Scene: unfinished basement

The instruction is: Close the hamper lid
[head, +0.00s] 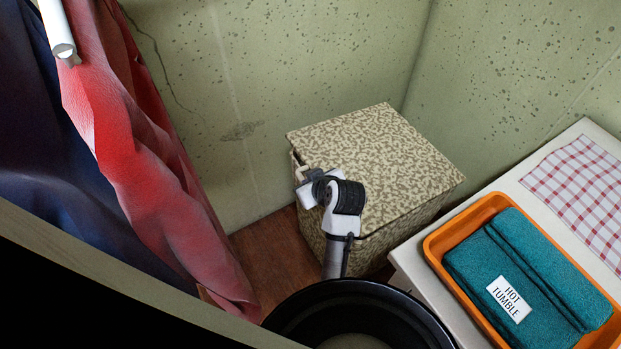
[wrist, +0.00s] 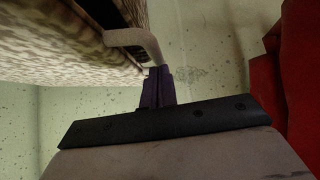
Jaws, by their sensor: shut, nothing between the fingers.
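The hamper (head: 385,242) is a mottled beige-and-brown box in the corner. Its lid (head: 375,165) lies across the top and looks flat or nearly so. A narrow dark gap shows under the lid's left edge, so I cannot tell if it is fully seated. A pale bent handle (wrist: 135,42) sticks out from the hamper's edge in the wrist view. My gripper (head: 305,186) is at the hamper's left side, beside the handle. Its dark fingers (wrist: 158,74) are shut and empty, with the tips close to the handle's end; contact is unclear.
Red and dark blue cloths (head: 135,140) hang at the left. A white surface (head: 413,268) at the right holds an orange tray (head: 432,248) with teal towels and a "HOT TUMBLE" label, plus a checked cloth (head: 580,195). Concrete walls stand close behind the hamper.

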